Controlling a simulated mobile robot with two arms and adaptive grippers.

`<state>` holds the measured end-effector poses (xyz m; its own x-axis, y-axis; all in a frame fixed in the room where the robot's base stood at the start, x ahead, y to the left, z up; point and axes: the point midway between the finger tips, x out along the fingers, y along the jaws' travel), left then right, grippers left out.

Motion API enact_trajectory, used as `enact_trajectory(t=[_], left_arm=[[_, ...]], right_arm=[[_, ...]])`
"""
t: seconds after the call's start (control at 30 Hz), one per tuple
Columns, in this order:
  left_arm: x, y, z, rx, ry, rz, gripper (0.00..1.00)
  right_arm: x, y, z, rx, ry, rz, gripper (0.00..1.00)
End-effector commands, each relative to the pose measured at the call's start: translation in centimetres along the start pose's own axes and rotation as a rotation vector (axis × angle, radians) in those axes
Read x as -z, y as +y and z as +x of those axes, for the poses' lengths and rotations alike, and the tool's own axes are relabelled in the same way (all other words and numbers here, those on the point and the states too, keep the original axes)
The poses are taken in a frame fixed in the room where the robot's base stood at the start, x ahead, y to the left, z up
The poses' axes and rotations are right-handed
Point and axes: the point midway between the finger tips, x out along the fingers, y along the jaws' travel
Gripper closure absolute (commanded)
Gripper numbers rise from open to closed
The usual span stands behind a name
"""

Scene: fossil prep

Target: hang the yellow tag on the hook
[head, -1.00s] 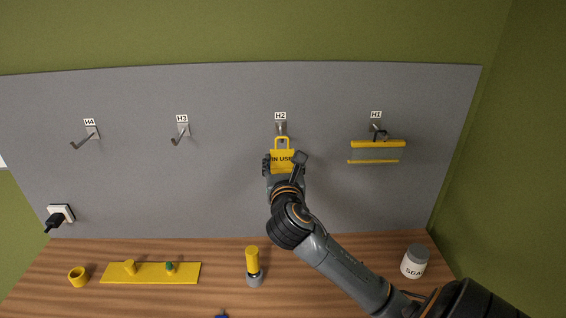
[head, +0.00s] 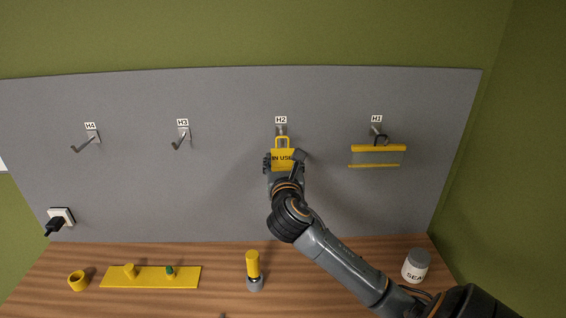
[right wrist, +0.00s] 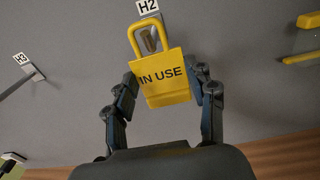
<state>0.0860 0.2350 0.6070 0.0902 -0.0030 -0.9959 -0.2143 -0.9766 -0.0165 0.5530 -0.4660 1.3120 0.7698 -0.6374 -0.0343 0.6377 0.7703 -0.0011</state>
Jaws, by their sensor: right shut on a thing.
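The yellow tag (head: 283,158) reads "IN USE" and has a yellow loop on top. My right gripper (head: 284,163) is shut on its sides and holds it upright in front of the grey board, just below the H2 label. In the right wrist view, the tag (right wrist: 165,82) sits between the two fingers (right wrist: 166,88). The H2 hook (head: 281,131) shows at the loop; in the right wrist view the hook (right wrist: 150,38) appears inside the loop's opening. I cannot tell whether the loop rests on it. My left gripper is not in view.
Hooks H3 (head: 182,138) and H4 (head: 88,141) are empty. A yellow-edged clear item (head: 378,156) hangs on H1 at the right. Below, the wooden bench (head: 215,300) holds a yellow plate (head: 150,277), a yellow-topped tool (head: 253,265), a ring (head: 78,281) and a jar (head: 415,266).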

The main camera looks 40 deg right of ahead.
Motion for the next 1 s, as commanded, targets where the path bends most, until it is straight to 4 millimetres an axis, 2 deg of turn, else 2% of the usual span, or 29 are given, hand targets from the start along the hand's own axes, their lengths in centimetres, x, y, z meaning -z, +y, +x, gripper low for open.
enact_trajectory(t=[0.27, 0.63, 1.0], left_arm=[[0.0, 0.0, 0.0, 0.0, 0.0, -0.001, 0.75], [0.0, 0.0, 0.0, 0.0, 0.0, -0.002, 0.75], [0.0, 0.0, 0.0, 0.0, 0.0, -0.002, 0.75]], right_arm=[[-0.1, 0.0, 0.2, 0.001, -0.005, 0.0, 1.0], [0.7, -0.1, 1.3, 0.001, -0.003, 0.0, 1.0], [0.8, 0.0, 1.4, 0.0, -0.003, 0.0, 1.0]])
